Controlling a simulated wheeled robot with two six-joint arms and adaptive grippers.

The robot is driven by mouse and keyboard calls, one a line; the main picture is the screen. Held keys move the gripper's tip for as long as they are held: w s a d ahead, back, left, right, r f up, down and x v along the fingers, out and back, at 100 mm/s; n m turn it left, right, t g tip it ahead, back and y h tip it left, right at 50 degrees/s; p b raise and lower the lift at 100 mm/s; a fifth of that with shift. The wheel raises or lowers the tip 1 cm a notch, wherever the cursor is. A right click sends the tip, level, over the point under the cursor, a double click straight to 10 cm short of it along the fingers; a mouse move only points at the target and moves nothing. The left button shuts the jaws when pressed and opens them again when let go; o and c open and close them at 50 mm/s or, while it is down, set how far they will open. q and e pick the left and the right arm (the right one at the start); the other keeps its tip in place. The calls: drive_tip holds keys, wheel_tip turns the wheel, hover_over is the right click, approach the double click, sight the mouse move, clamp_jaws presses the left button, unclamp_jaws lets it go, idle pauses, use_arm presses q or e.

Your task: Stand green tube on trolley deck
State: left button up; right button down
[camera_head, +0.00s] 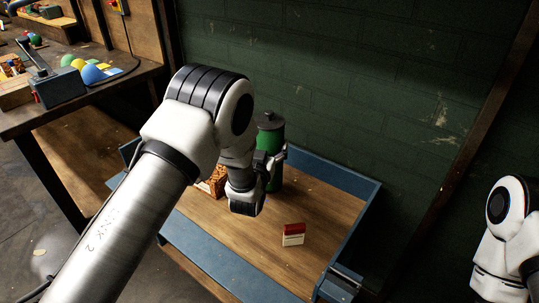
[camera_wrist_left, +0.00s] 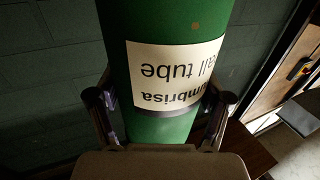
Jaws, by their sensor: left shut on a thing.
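The green tube (camera_head: 271,140) with a dark cap is upright over the back of the trolley deck (camera_head: 240,262), partly hidden behind my left gripper (camera_head: 268,165). I cannot tell whether its base touches the deck. In the left wrist view the green tube (camera_wrist_left: 175,25) fills the middle, with a white label printed "ball tube". The fingers of my left gripper (camera_wrist_left: 165,105) lie on both sides of it, and the gripper is shut on the tube. My right arm shows at the right edge, but its gripper is out of frame.
The trolley has blue raised edges (camera_head: 335,180). A red and white box (camera_head: 293,235) stands on the deck, and a brown patterned box (camera_head: 214,182) is left of my gripper. A cluttered workbench (camera_head: 85,105) is at upper left.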

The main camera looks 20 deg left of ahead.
use_arm(q)
drive_tip(key=f, duration=0.3)
drive_tip(key=shift+w+f, duration=0.25)
drive_tip(key=shift+s+f, duration=0.1)
drive_tip(key=o, duration=1.7)
drive_tip(key=shift+o, duration=0.2)
drive_tip(key=shift+r, duration=0.3)
drive_tip(key=s, duration=1.2)
drive_tip(key=shift+d+f, duration=0.2)
drive_tip(key=shift+d, duration=0.1)
